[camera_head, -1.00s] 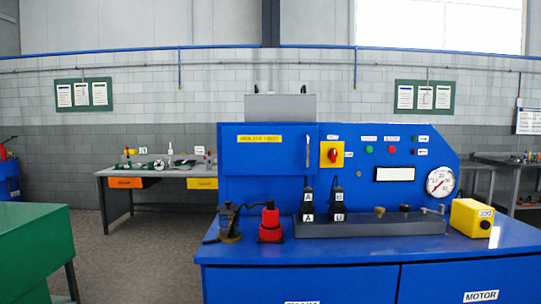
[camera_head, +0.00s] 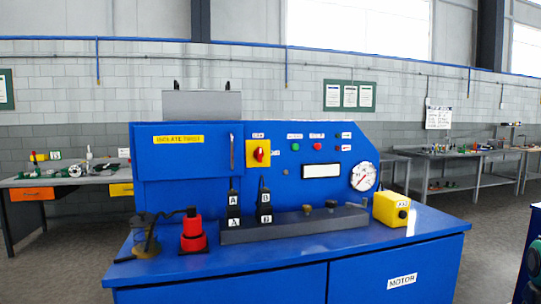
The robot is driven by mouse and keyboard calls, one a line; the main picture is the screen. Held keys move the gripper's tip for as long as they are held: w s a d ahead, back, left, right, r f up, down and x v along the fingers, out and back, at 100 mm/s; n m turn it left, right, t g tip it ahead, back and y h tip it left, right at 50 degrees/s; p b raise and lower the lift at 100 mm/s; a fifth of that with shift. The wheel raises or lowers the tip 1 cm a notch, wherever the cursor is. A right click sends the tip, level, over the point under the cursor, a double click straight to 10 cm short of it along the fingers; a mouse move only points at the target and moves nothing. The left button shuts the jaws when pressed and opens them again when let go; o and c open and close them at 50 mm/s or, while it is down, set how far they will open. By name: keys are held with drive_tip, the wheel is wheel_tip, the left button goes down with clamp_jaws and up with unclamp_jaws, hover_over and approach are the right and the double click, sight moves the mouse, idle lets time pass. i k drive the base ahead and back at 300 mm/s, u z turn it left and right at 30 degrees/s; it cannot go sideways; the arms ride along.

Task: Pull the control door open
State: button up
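My gripper is not in the head view, and nothing is seen touching the handle or the door.
On the machine's top (camera_head: 300,250) stand a red device (camera_head: 193,237), two black levers marked A and B, a grey block (camera_head: 290,226) and a yellow box (camera_head: 391,209). A yellow switch with a red knob (camera_head: 259,154) sits right of the handle. Workbenches stand behind.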

sight(184, 151)
drive_tip(key=z, duration=2.05)
drive_tip(key=k, duration=1.35)
drive_tip(key=u, duration=2.4)
drive_tip(key=i, duration=0.5)
drive_tip(key=u, duration=0.05)
